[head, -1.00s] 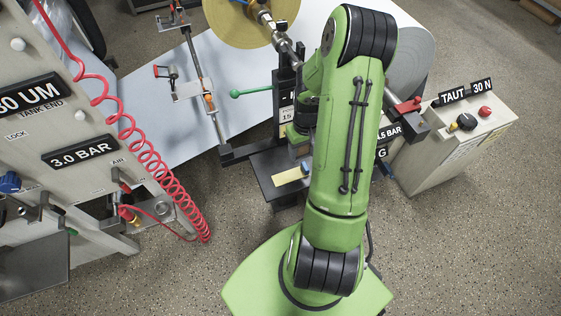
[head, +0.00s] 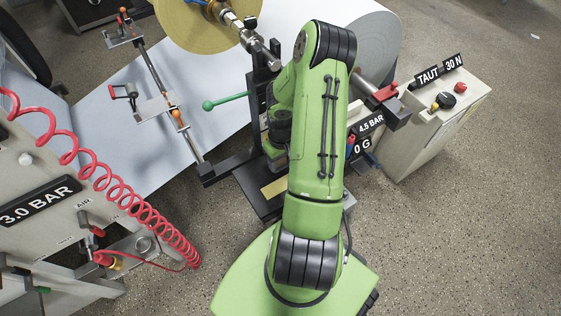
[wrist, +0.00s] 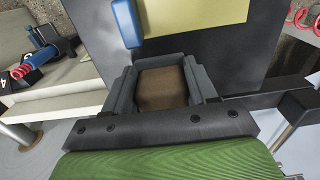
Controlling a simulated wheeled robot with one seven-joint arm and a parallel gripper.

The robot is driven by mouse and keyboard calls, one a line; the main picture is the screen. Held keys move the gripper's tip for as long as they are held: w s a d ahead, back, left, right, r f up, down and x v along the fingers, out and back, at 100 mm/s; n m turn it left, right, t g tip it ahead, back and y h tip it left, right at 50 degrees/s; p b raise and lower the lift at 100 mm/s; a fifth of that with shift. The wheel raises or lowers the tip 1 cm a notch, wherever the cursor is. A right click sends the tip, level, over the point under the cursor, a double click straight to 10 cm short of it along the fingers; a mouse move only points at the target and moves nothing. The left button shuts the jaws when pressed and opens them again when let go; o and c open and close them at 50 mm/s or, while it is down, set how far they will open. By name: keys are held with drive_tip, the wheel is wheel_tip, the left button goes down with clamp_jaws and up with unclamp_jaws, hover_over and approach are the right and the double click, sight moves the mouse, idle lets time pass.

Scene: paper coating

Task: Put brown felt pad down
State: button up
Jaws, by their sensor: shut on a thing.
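The brown felt pad (wrist: 162,88) sits between the two dark fingers of my gripper (wrist: 163,82) in the wrist view. My gripper is shut on it. Beyond the pad is a dark flat plate (wrist: 235,45) with a pale yellow sheet (wrist: 190,18) on it. I cannot tell whether the pad touches the plate. In the head view my arm hides the gripper and the pad; the dark plate (head: 254,197) and the yellow sheet (head: 276,187) show just left of the arm.
In the head view, a green-knobbed lever (head: 210,105) juts out left of the arm. A red coiled hose (head: 150,215) hangs at left. The control box (head: 430,120) stands at right.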

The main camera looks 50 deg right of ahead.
drive_tip(key=shift+f, duration=0.1)
drive_tip(key=o, duration=1)
drive_tip(key=shift+o, duration=0.2)
